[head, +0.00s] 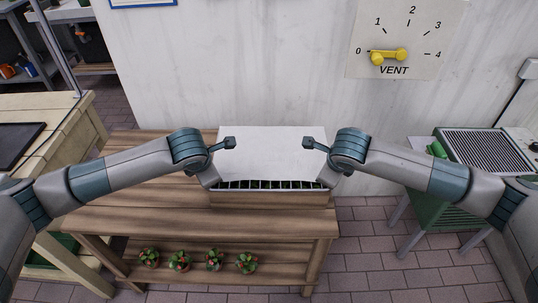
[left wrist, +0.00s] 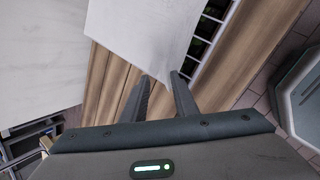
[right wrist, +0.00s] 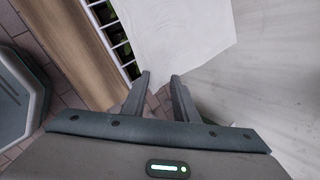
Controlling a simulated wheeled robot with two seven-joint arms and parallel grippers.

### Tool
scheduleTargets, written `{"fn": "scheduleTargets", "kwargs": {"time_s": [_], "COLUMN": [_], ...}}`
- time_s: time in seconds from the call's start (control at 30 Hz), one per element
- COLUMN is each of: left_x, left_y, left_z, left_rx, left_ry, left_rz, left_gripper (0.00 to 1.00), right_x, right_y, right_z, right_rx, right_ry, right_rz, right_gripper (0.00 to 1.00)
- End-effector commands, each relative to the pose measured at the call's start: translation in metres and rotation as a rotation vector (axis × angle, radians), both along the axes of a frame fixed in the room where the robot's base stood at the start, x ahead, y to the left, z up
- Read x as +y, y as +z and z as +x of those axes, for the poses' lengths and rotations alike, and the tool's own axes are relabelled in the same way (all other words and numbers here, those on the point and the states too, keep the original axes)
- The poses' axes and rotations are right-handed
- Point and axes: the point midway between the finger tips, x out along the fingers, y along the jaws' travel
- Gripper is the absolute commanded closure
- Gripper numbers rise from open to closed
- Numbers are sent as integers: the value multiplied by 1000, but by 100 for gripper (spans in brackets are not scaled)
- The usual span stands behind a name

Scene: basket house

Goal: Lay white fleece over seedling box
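The white fleece (head: 271,153) lies spread over the seedling box (head: 271,199) on the wooden bench. A strip of dark cells with a white grid shows uncovered along the box's front. My left gripper (head: 215,186) is at the fleece's front left corner, and my right gripper (head: 326,186) is at its front right corner. In the left wrist view, the fingers (left wrist: 163,78) stand apart, with the fleece corner at the gap between their tips. In the right wrist view, the fingers (right wrist: 161,77) also stand apart around the fleece corner. Neither pair looks closed on the cloth.
Several potted plants (head: 180,261) stand on the bench's lower shelf. A wall panel marked VENT with a yellow lever (head: 388,56) is at the back right. A green-framed stand (head: 450,205) is on the right. The bench top (head: 150,215) left of the box is clear.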

Motion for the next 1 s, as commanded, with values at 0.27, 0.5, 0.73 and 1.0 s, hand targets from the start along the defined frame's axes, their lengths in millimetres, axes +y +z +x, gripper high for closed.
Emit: {"fn": "scheduleTargets", "kwargs": {"time_s": [0.27,0.5,0.73,1.0], "left_x": [-4,-3,-2,-3], "left_y": [-4,23,49,77], "left_z": [-7,-15,-33,-54], "left_rx": [16,10,7,6], "left_ry": [-8,-7,-5,-5], "left_rz": [-3,-4,-2,-4], "left_gripper": [66,66,66,66], "right_x": [4,3,2,3], "right_y": [-4,23,49,77], "right_z": [-7,-16,-33,-54], "right_rx": [16,10,7,6], "right_ry": [7,7,5,5], "right_rz": [3,3,2,4], "right_gripper": [66,66,66,66]}}
